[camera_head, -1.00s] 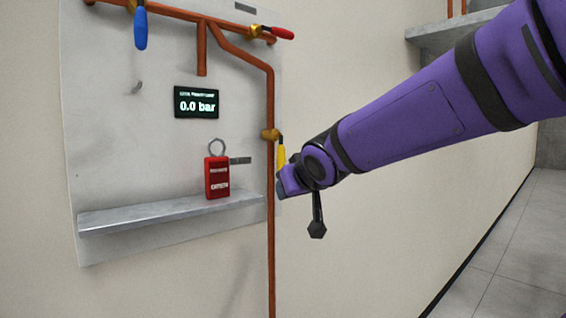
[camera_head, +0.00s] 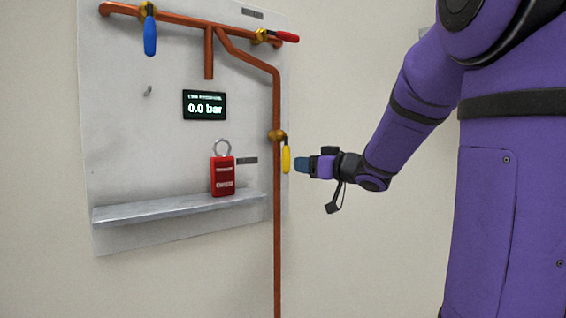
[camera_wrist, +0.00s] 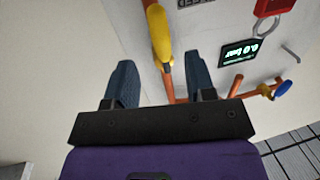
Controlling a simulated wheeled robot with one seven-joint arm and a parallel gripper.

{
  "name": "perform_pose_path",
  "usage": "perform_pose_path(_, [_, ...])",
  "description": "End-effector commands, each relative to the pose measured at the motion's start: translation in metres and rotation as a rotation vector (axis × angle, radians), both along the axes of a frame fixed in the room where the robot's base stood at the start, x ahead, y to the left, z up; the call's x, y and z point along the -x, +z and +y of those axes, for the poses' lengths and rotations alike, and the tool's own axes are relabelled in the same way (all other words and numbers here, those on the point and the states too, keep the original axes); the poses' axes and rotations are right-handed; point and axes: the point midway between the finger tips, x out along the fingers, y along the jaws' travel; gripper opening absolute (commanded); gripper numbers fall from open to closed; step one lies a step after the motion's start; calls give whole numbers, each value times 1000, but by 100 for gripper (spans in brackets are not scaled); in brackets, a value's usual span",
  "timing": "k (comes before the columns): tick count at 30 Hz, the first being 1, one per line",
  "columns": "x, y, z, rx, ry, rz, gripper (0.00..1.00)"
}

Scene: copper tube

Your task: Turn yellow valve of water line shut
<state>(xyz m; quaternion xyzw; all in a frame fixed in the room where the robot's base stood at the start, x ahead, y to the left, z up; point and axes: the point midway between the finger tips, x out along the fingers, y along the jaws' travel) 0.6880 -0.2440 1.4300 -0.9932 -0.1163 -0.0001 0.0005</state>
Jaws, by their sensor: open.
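The yellow valve handle (camera_head: 286,158) hangs down from a brass valve body (camera_head: 277,135) on the vertical copper pipe. My gripper (camera_head: 300,167) is level with the handle's lower part, just to its right in the head view. In the wrist view, the yellow handle (camera_wrist: 158,35) shows between the two blue fingers of my open gripper (camera_wrist: 160,61). The fingers are apart and not closed on it. I cannot tell how far the handle reaches between them in depth.
A blue handle (camera_head: 150,36) and a red handle (camera_head: 287,37) are on the upper pipe. A red padlock-like tag (camera_head: 222,176) stands on the metal shelf (camera_head: 180,209). A display (camera_head: 205,105) reads 0.0 bar. The wall right of the pipe is clear.

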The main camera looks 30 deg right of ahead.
Motion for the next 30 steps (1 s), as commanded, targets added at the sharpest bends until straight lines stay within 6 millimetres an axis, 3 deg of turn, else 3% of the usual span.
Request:
perform_pose_path(15, [-80, 0, 19, 1, -1, 0, 50])
perform_pose_path(21, [-92, 0, 22, 1, -2, 0, 50])
perform_pose_path(30, [-94, 0, 22, 1, -2, 0, 48])
